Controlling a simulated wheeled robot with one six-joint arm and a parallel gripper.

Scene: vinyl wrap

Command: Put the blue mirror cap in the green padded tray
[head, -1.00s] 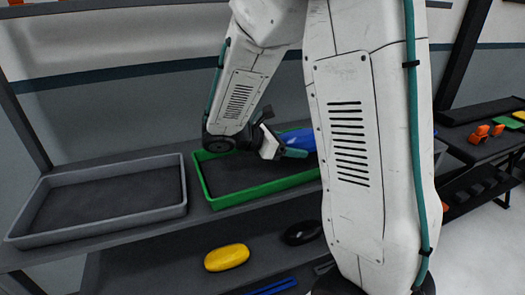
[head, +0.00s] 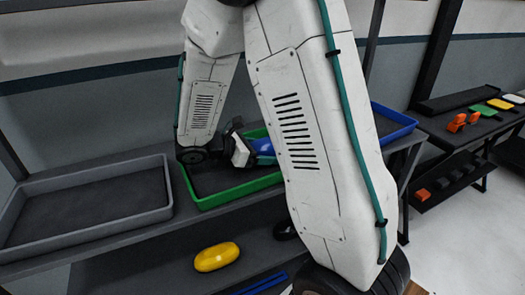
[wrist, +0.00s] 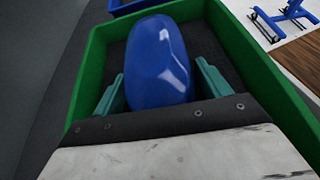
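The blue mirror cap (wrist: 158,62) is a glossy, rounded shell. In the wrist view it lies between the teal fingers of my gripper (wrist: 162,88), which close in on both its sides. The green padded tray (wrist: 250,62) surrounds it in that view, with a dark padded floor. In the head view my gripper (head: 246,152) is over the green tray (head: 235,190) with the blue cap (head: 263,147) at its fingers. My arm hides the tray's right part. I cannot tell whether the cap touches the pad.
A grey tray (head: 90,230) stands left of the green one, empty. A blue tray (head: 397,118) is to the right, partly behind my arm. A yellow rounded part (head: 217,257) lies on the lower shelf. Orange pieces (head: 462,121) sit on a rack farther right.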

